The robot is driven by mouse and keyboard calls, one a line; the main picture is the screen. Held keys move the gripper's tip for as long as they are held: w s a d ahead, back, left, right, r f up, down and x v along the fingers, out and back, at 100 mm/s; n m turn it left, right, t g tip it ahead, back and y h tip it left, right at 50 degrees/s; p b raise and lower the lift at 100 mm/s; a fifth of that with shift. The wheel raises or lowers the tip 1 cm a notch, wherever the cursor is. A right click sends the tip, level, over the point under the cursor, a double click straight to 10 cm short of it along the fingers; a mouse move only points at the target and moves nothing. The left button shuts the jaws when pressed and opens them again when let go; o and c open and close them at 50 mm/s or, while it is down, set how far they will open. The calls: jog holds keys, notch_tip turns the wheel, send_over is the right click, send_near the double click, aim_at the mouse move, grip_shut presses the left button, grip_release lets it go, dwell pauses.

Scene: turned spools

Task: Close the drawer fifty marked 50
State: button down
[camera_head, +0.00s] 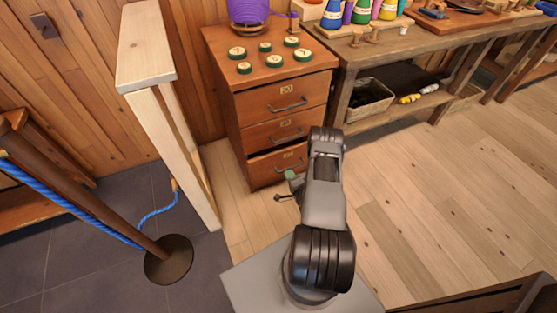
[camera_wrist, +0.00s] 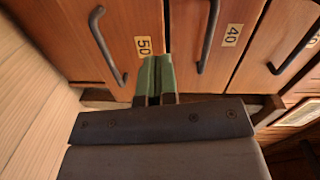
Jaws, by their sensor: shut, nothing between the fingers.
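The wooden drawer cabinet (camera_head: 222,75) stands against the wall. Its bottom drawer (camera_head: 262,172) has a dark handle and a dark gap along its top edge, so it looks slightly open. In the wrist view this drawer's front (camera_wrist: 120,25) carries a label marked 50 (camera_wrist: 143,46) and a dark curved handle (camera_wrist: 104,46). My gripper (camera_head: 290,175) is low in front of the bottom drawer. Its green fingers (camera_wrist: 156,75) are together and empty, pointing at the front close to the label. I cannot tell whether they touch it.
Drawer 40 (camera_wrist: 233,20) lies beside it in the wrist view. A pale wooden post frame (camera_head: 185,150) stands left of the cabinet. A rope post base (camera_head: 168,262) is further left. A workbench (camera_head: 345,75) is at right, with clear plank floor (camera_head: 420,190) before it.

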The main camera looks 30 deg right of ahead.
jog(key=s+f+m, duration=0.1)
jog(key=s, duration=0.1)
jog(key=b, duration=0.3)
send_near(276, 155)
jog(key=shift+m+t+h, duration=0.3)
jog(key=shift+h, duration=0.1)
jog(key=w, duration=0.5)
jog(key=w+d, duration=0.1)
jog(key=w, duration=0.1)
jog(key=shift+w+f, duration=0.25)
jog(key=shift+f, duration=0.15)
